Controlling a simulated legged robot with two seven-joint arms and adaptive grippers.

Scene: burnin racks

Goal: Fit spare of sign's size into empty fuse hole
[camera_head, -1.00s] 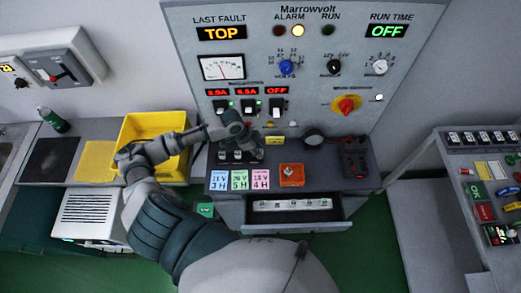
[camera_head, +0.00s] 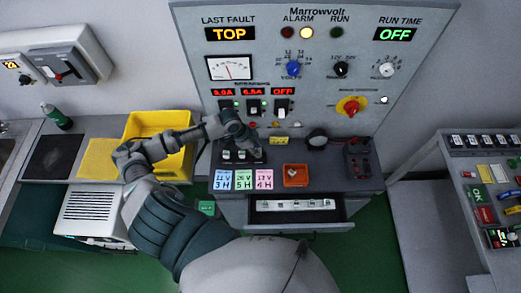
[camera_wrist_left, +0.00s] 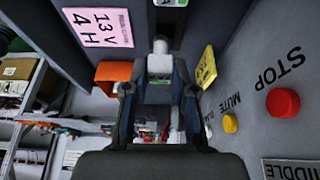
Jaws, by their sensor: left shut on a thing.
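My left gripper (camera_head: 246,142) is over the back right part of the fuse block (camera_head: 228,157) on the console ledge. In the left wrist view the left gripper (camera_wrist_left: 158,82) is shut on a pale fuse with a light metal cap (camera_wrist_left: 160,48). Blue, green and pink cards (camera_head: 264,179) stand along the front. My right gripper is not in view.
The control panel (camera_head: 310,60) rises behind the ledge. A open drawer (camera_head: 345,216) with pale items is below. A yellow bin (camera_head: 140,122) is left, a black meter (camera_head: 357,160) right. A red stop button (camera_wrist_left: 283,103) and a yellow tag (camera_wrist_left: 206,67) are near the gripper.

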